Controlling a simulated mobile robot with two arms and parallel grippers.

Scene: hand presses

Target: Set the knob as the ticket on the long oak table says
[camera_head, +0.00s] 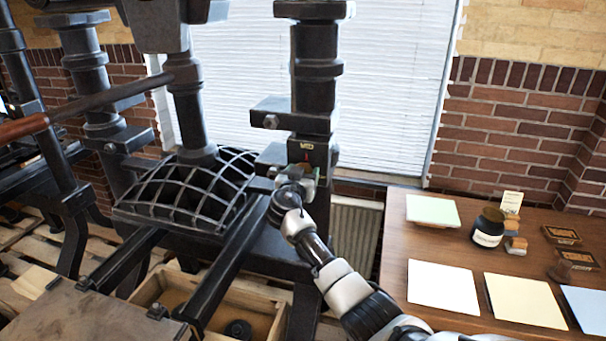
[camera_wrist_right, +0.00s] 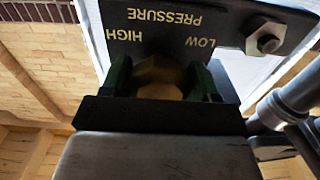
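The knob (camera_wrist_right: 159,78) is a pale brown, faceted piece on the black press, below a plate (camera_wrist_right: 165,22) lettered PRESSURE, HIGH and LOW. My right gripper (camera_head: 297,178) is at the press column in the head view. In the right wrist view its two dark green fingers (camera_wrist_right: 160,82) stand on either side of the knob and appear to press on it. The knob's pointer setting cannot be read. A small ticket (camera_head: 511,202) stands upright on the oak table (camera_head: 395,270) at the right; its writing is too small to read. My left gripper is not in view.
The table holds a dark jar (camera_head: 489,228), paper stacks (camera_head: 442,287) and small wooden blocks. The press's ribbed black casting (camera_head: 190,190) and rails are left of my right gripper. A wooden crate (camera_head: 262,295) sits below. A bolt (camera_wrist_right: 268,43) sticks out beside the label.

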